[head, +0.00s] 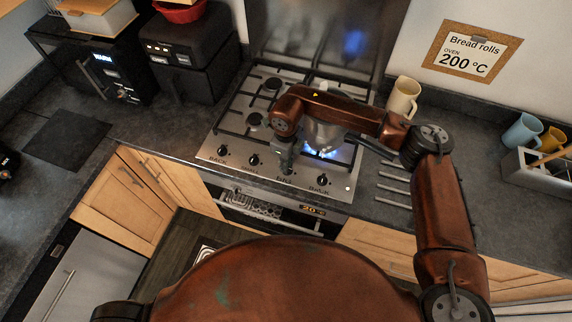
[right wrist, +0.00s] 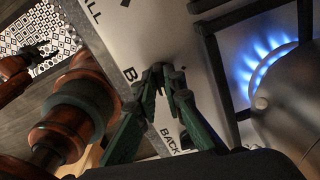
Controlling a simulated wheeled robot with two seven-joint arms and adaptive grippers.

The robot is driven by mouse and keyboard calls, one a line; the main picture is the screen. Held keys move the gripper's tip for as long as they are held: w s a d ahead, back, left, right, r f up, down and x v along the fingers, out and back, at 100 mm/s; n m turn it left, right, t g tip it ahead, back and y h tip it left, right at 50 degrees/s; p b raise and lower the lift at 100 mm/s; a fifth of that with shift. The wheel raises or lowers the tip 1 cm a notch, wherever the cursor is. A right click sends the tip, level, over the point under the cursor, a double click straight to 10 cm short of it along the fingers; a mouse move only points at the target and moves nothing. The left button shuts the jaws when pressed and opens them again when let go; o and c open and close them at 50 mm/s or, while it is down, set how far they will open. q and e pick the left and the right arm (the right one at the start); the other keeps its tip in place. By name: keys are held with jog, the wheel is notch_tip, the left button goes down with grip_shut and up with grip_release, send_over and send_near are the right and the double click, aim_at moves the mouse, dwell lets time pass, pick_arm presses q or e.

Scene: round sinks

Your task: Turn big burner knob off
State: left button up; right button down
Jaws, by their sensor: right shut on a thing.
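The stove's control panel (head: 236,165) has a row of knobs along its front edge. My right gripper (head: 285,166) reaches down to the third knob from the left, the big burner knob, and is shut on it. The fingers hide that knob in the head view. In the right wrist view my right gripper's fingertips (right wrist: 168,75) meet beside a partly covered label beginning with "B", and the knob is mostly hidden. Blue flames (head: 318,152) burn under a metal pot (head: 324,134) behind the gripper; flames also show in the right wrist view (right wrist: 268,58).
Other knobs sit at the left (head: 222,151), beside the gripper (head: 254,160) and at the right (head: 322,180). A cream mug (head: 403,98) stands right of the stove. A black air fryer (head: 190,50) stands left. My right forearm passes over the pot.

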jog(key=m, duration=0.4)
jog(key=shift+w+d+m, duration=0.1)
jog(key=shift+m, duration=0.2)
jog(key=m+p, duration=0.1)
jog(key=m, duration=0.4)
jog(key=shift+m, duration=0.3)
jog(key=m+p, duration=0.1)
jog(key=m, duration=0.4)
jog(key=shift+d+m, duration=0.15)
jog(key=shift+m, duration=0.25)
jog(key=c, duration=2)
grip_release()
notch_tip(320, 180, up, 12)
